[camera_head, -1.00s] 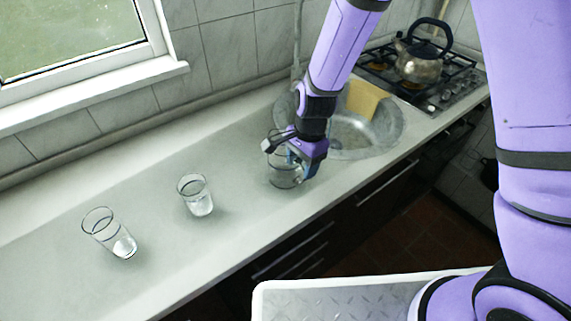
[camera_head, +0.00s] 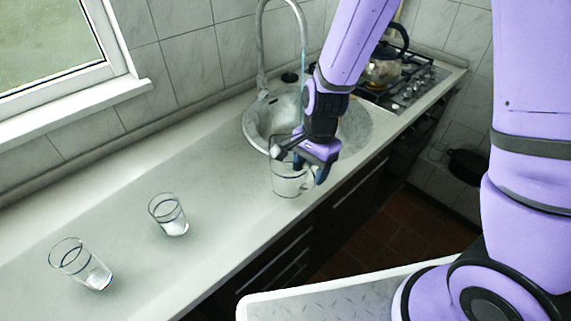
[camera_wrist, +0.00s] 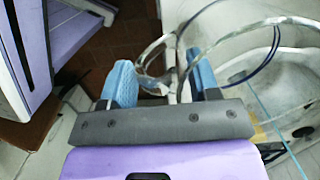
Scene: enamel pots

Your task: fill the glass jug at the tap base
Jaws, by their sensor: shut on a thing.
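The clear glass jug (camera_head: 288,181) is at the near left side of the sink basin, close to the counter's front edge. I cannot tell whether its base touches the counter. No water shows clearly in it. My gripper (camera_head: 321,172) is at its right side, shut on the handle. In the wrist view the blue finger pads of my gripper (camera_wrist: 163,84) close on the handle, and the rim of the jug (camera_wrist: 236,42) opens to the right. The curved tap (camera_head: 261,45) stands behind the basin; a thin light-blue line, seemingly water, hangs from its spout.
The round metal sink basin (camera_head: 256,122) lies behind the jug, partly hidden by my arm. Two drinking glasses, a nearer-left one (camera_head: 82,266) and another (camera_head: 168,216), stand on the counter (camera_head: 120,205) to the left. A kettle (camera_head: 383,70) sits on the hob at the back.

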